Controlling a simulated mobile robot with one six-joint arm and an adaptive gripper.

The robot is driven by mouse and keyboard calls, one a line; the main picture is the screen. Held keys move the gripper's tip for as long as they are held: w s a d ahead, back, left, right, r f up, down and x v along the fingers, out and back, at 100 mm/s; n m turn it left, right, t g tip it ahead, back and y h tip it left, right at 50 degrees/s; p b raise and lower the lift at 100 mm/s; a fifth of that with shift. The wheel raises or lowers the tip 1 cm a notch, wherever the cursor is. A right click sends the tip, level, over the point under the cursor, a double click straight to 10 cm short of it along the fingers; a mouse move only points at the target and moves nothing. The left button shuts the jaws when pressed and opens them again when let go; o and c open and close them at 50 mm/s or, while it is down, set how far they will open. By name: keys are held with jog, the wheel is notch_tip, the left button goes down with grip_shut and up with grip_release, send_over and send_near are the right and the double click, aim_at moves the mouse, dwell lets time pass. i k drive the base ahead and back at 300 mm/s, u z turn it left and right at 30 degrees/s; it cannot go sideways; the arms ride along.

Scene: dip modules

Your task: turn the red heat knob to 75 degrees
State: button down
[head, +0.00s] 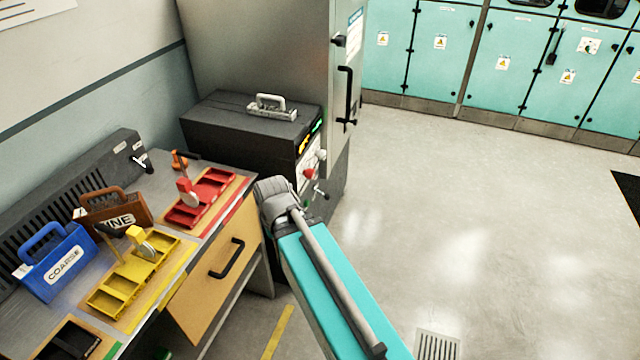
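The red heat knob (310,174) is on the front panel of a dark box-shaped machine (240,134), near the middle of the head view. A pale dial plate (304,165) shows behind it. The knob is small, and I cannot read its angle or the dial marks. My arm reaches up from the bottom, and its grey joint is just left of and below the knob in the picture. My gripper does not show; I cannot tell whether it is hidden behind the arm.
A white knob (321,155) and a dark lever (321,191) sit close to the red knob. A bench at left holds a red tray (207,190), a yellow tray (122,286), a blue case (60,262) and a brown case (112,208). The floor (470,220) at right is clear.

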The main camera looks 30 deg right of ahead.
aim_at(309, 173)
jog(key=z, duration=0.6)
jog(key=i, duration=0.95)
jog(key=u, duration=0.1)
jog(key=k, duration=0.5)
jog(key=u, duration=0.15)
